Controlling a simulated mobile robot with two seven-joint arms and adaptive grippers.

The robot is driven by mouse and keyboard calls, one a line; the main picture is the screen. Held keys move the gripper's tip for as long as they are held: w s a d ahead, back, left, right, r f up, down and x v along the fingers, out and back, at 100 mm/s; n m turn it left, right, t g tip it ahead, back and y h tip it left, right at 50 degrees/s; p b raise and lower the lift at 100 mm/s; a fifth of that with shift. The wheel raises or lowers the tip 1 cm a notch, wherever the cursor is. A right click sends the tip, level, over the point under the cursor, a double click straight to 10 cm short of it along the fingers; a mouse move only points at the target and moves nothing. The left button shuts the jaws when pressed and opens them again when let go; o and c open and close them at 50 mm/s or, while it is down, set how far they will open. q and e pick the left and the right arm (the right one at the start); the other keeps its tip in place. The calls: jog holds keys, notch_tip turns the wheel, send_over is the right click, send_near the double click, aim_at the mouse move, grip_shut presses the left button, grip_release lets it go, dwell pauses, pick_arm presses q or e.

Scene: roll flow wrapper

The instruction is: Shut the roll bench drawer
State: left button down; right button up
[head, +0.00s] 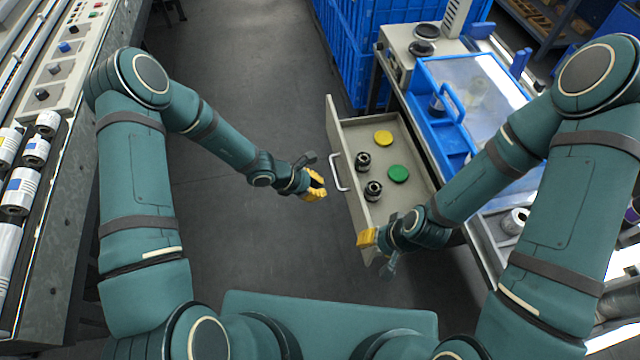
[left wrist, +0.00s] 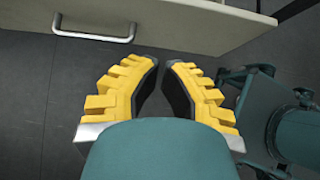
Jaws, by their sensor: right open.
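The roll bench drawer (head: 350,187) is pulled out from the bench, its grey front facing left with a silver bar handle (head: 337,171). The handle also shows at the top left of the left wrist view (left wrist: 95,30). My left gripper (head: 318,185), with yellow fingers, is left of the drawer front and handle, apart from them. Its fingers show a gap between them in the left wrist view (left wrist: 163,80), with nothing held. My right gripper (head: 366,237) is open at the near end of the drawer front; whether it touches is unclear.
In the drawer lie a yellow disc (head: 383,138), a green disc (head: 398,173) and two dark cylindrical parts (head: 373,190). The bench (head: 398,70) carries a blue-framed clear cover (head: 480,85). Blue crates (head: 350,60) stand behind. Open floor (head: 250,100) lies left of the drawer; a machine with rolls (head: 60,180) is at far left.

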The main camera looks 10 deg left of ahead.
aim_at(356, 194)
pick_arm(q)
jog(key=x, duration=0.3)
jog(key=b+x, duration=0.1)
jog(key=x, duration=0.2)
jog(key=d+r+x, duration=0.1)
jog(key=x, duration=0.2)
jog(key=shift+w+b, duration=0.2)
jog(key=shift+b, duration=0.1)
jog(key=shift+w+d+r, duration=0.1)
jog(key=shift+w+d, duration=0.15)
jog(key=shift+d, duration=0.45)
pick_arm(e)
jog(key=shift+w+f, duration=0.2)
jog(key=shift+f, duration=0.85)
pick_arm(q)
jog(key=shift+d, duration=0.1)
